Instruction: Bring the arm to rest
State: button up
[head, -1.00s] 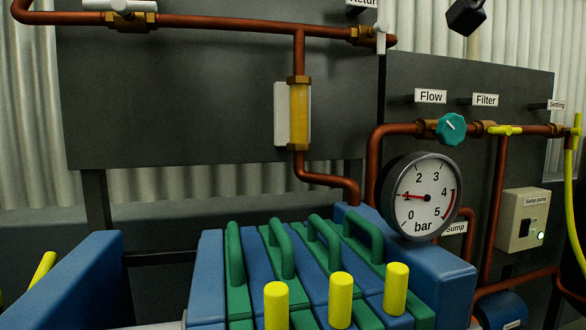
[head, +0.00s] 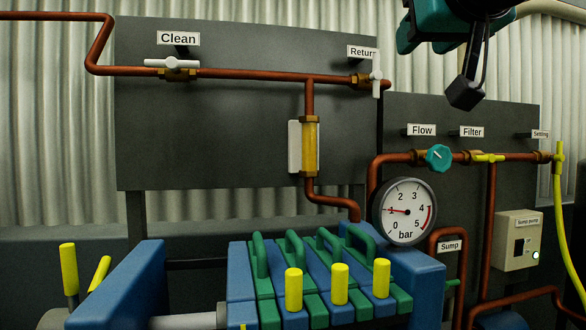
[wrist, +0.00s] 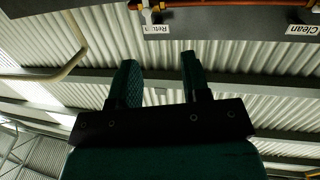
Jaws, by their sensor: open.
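My gripper (wrist: 158,78) shows in the wrist view with its two green fingers apart and nothing between them. It points up toward the corrugated wall and roof, clear of the panel. In the head view, part of my arm (head: 460,30) hangs at the top right, dark and teal, with a black box-shaped piece (head: 466,93) below it. It is in front of the upper right of the panel and looks apart from the pipes. The fingertips cannot be told clearly in the head view.
A grey panel (head: 230,125) carries copper pipes, a Clean valve (head: 178,73), a Return valve (head: 375,85), a teal Flow knob (head: 438,158) and a pressure gauge (head: 404,212). Below stands a blue and green plate press (head: 325,285) with yellow handles. A sump pump box (head: 517,240) is at right.

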jog(key=s+a+f+n+g+y, duration=0.15)
jog(key=f+g, duration=0.25)
jog(key=f, duration=0.9)
jog(key=a+f+n+g+y, duration=0.1)
jog(key=a+f+n+g, duration=0.2)
jog(key=f, duration=1)
jog(key=s+d+f+n+g, duration=0.1)
jog(key=s+d+f+g, duration=0.2)
jog(key=s+f+g, duration=1)
jog(key=s+r+t+y+p, duration=0.1)
jog(key=s+r+t+p, duration=0.2)
jog(key=r+p, duration=0.9)
jog(key=p, duration=0.2)
jog(key=shift+s+a+p, duration=0.25)
jog(key=shift+p, duration=0.1)
jog(key=shift+r, duration=0.1)
